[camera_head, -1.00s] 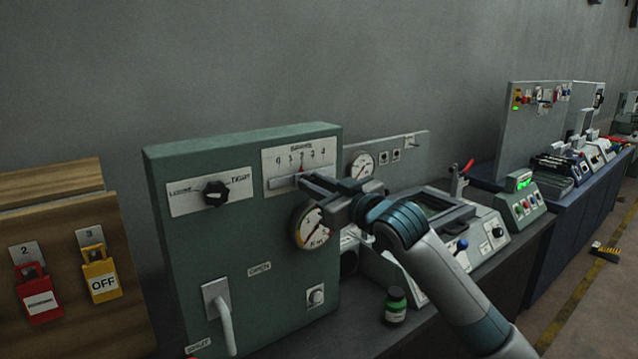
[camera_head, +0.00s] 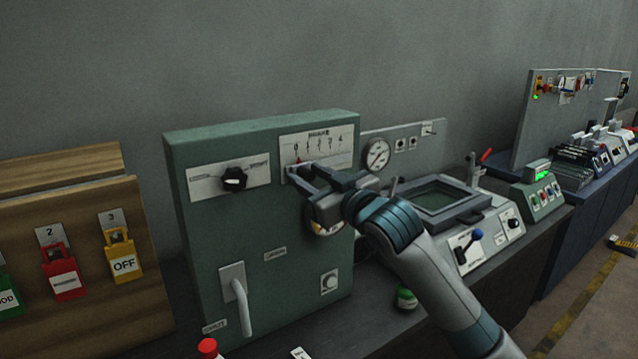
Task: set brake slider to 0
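The brake slider's white scale plate (camera_head: 340,143) is at the top right of the green machine panel (camera_head: 225,235), with a row of marks starting at 0 on the left. A small red pointer (camera_head: 298,160) stands below the 0 mark at the left end of the scale. My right gripper (camera_head: 292,174) is at the lower left of this plate, its fingers just below the pointer. The slider's knob is hidden behind the fingers, and the gap between them does not show clearly. My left gripper is out of view.
A black loose/tight knob (camera_head: 233,179) is to the left on the panel. A gauge (camera_head: 327,228) is partly hidden behind my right gripper. A lever handle (camera_head: 242,305) sticks out below.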

